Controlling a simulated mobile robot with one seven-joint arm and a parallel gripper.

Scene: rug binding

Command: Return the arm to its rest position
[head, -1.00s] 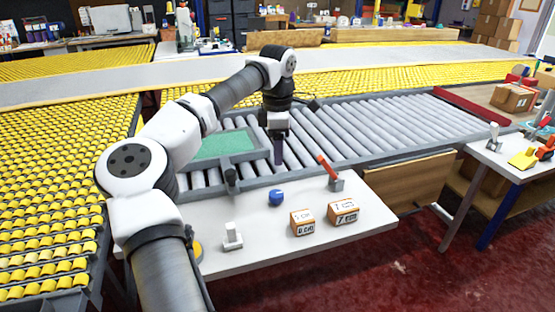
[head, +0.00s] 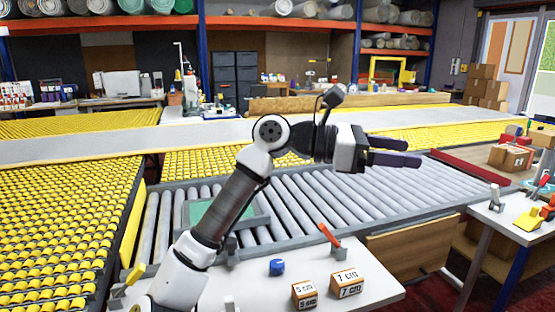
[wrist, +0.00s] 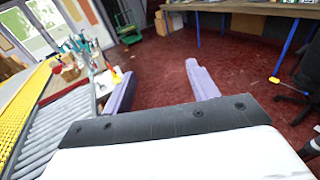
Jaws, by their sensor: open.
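My arm is folded up over the roller conveyor in the head view. My gripper (head: 397,151) points to the right, level and well above the rollers. Its two purple fingers stand apart with nothing between them. In the wrist view my gripper (wrist: 162,88) is also open and empty, and the red floor shows between its fingers.
The roller conveyor (head: 335,200) lies below my arm with a green tray (head: 190,214) on it. The white table (head: 375,288) in front holds a blue object (head: 277,267) and two labelled boxes (head: 346,282). A side table (head: 490,212) stands at right.

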